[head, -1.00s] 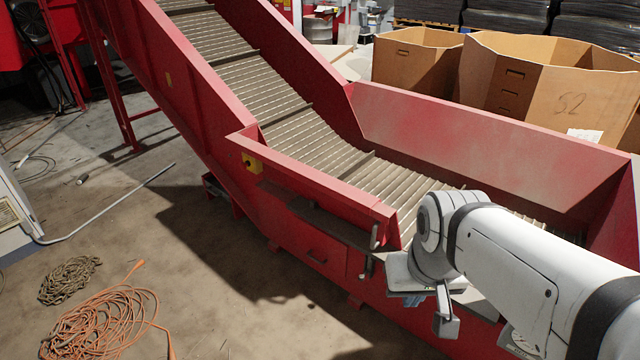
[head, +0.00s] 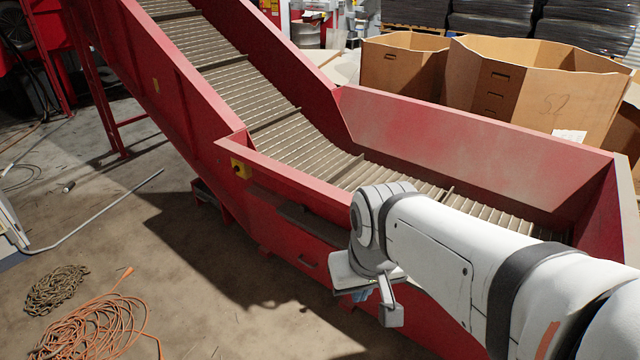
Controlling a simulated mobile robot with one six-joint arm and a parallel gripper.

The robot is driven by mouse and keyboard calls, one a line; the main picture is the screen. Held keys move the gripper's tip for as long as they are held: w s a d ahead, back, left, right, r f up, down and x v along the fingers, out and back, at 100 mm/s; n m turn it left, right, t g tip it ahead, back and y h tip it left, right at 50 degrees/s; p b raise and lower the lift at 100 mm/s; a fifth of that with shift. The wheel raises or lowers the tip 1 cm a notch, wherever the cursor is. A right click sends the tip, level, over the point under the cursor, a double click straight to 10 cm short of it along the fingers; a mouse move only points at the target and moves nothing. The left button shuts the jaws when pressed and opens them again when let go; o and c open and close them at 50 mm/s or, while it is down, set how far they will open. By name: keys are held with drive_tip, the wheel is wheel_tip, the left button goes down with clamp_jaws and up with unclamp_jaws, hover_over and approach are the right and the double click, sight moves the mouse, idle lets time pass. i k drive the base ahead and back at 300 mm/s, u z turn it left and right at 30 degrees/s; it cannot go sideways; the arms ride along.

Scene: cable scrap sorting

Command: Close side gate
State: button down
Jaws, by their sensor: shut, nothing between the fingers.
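The red conveyor hopper (head: 480,130) fills the middle and right of the head view. On its near side, a dark ledge or flap (head: 300,216) sticks out below the rim, above a red panel with a small handle (head: 308,262). I cannot tell for sure which part is the side gate or how far it stands open. My arm's wrist hides the right end of the ledge and the near wall there. My gripper (head: 390,314) points down outside the near wall, right of the handled panel. It is shut and empty, and its fingertips are only partly visible. I cannot tell whether it touches the hopper.
A ribbed belt (head: 255,90) climbs to the upper left. A yellow switch box (head: 240,168) sits on the near side. Cardboard boxes (head: 545,95) stand behind the hopper. An orange cable (head: 95,330) and a chain (head: 56,290) lie on the floor at lower left. Floor left of the hopper is mostly clear.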

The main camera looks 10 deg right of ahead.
sight(335, 215)
drive_tip(key=i, duration=0.9)
